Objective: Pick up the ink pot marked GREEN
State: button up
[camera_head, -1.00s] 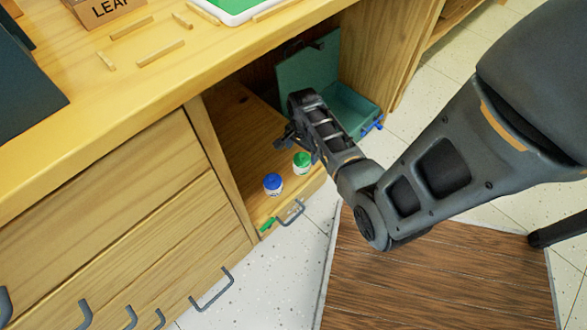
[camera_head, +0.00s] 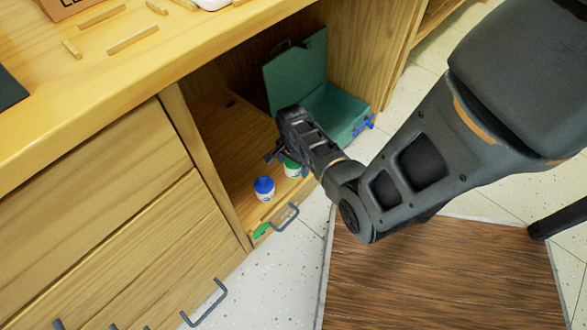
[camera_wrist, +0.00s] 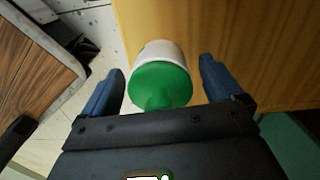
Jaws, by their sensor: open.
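The green-capped ink pot (camera_head: 292,168) stands on the floor of the open cabinet compartment, partly hidden by my gripper in the head view. In the wrist view the green-capped pot (camera_wrist: 163,80) has a white body and lies between my fingers, with a gap on each side. Its label cannot be read. My gripper (camera_wrist: 160,85) is open and empty; in the head view my gripper (camera_head: 276,155) is right at the pot. A blue-capped white pot (camera_head: 264,189) stands just to the left and nearer the cabinet's front.
An open teal box (camera_head: 335,108) with blue latches sits at the compartment's right. A green object (camera_head: 261,230) and a grey handle (camera_head: 284,219) are at the front edge. Drawers (camera_head: 150,250) stand left.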

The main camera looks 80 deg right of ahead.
jog(key=shift+c, duration=0.2)
jog(key=c, duration=1.2)
jog(key=shift+c, duration=0.2)
jog(key=shift+r, duration=0.2)
